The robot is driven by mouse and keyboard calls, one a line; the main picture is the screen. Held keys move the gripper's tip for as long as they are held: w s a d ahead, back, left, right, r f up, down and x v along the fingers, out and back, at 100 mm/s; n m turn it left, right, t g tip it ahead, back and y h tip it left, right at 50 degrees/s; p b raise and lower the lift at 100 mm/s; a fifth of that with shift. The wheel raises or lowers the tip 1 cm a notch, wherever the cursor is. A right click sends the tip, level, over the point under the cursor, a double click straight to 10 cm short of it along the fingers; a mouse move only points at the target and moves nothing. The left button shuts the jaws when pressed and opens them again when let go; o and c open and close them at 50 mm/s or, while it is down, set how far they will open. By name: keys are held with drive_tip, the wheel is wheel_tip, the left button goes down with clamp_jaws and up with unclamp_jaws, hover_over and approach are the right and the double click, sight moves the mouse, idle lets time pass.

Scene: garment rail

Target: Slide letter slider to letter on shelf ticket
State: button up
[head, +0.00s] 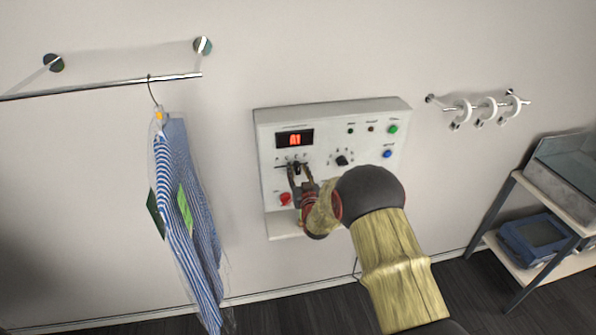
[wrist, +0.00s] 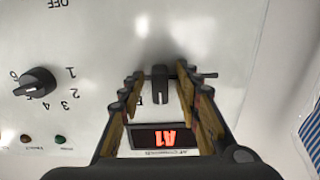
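The letter slider is a dark knob (wrist: 160,84) on a short horizontal track in the upper left of the white control panel (head: 333,115). My gripper (head: 300,168) is at the panel over the slider. In the wrist view my gripper (wrist: 160,76) is open, with a fingertip on each side of the knob and a gap showing on both sides. Fingers hide most of the printed letters by the track. The red display (head: 294,139) reads A1. A bright green ticket (head: 184,208) hangs on the bagged striped garment (head: 190,220); its writing is too small to read.
A numbered rotary dial (head: 341,160), a red button (head: 285,199), a green button (head: 393,129) and a blue button (head: 387,154) are on the panel. The garment hangs from a rail (head: 100,87) at left. White rings (head: 488,108) and a shelf unit (head: 514,176) are at right.

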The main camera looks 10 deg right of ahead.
drive_tip(key=c, duration=0.3)
clamp_jaws()
idle(0.6)
